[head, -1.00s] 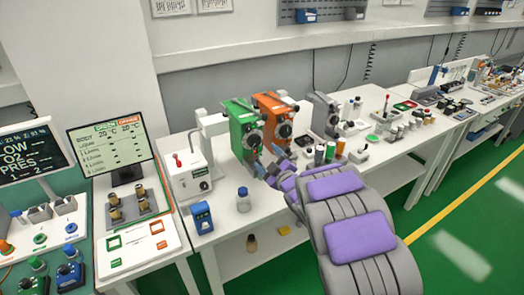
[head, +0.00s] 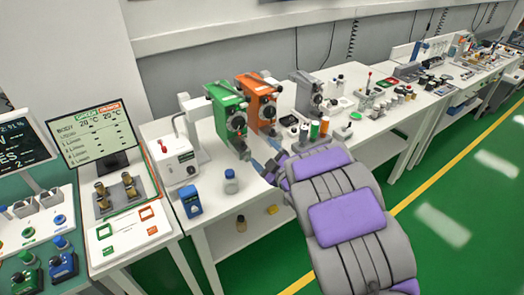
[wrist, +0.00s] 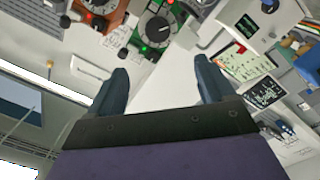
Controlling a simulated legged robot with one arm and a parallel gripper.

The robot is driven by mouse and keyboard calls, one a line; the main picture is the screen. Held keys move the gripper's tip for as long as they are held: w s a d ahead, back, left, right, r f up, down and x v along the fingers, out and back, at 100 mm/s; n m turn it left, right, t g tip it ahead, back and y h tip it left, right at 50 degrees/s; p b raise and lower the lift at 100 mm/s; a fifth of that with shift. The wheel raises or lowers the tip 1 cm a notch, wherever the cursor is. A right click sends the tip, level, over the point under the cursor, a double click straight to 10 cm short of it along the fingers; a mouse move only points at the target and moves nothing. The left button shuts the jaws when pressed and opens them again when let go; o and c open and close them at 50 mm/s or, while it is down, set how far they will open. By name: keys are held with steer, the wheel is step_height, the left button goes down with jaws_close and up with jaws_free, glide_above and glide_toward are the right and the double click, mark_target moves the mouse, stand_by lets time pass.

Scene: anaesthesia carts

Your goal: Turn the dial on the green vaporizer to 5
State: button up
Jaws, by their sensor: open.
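The green vaporizer (head: 222,104) stands on the white table, with a dark round dial (head: 236,123) on its front. In the wrist view the green vaporizer (wrist: 178,22) shows upside down beyond the fingers, with its dial (wrist: 156,30) and a white pointer mark; I cannot read the numbers. My gripper (head: 260,157) is in front of and below the dial, apart from it. In the wrist view my gripper (wrist: 163,85) has its two dark fingers spread wide with nothing between them.
An orange vaporizer (head: 258,92) stands close to the right of the green one, and a grey device (head: 308,95) further right. A white box with a red lever (head: 172,160) is on the left. A bottle (head: 231,182) and blue device (head: 190,201) stand near the front edge.

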steer(key=m, duration=0.5)
steer(key=m+b, duration=0.1)
steer(key=m, duration=0.4)
glide_toward(240, 126)
steer(key=x, duration=0.8)
steer(key=shift+w+a+r, duration=0.1)
steer(key=shift+w+a, duration=0.1)
steer(key=shift+w, duration=0.1)
steer(key=c, duration=1.1)
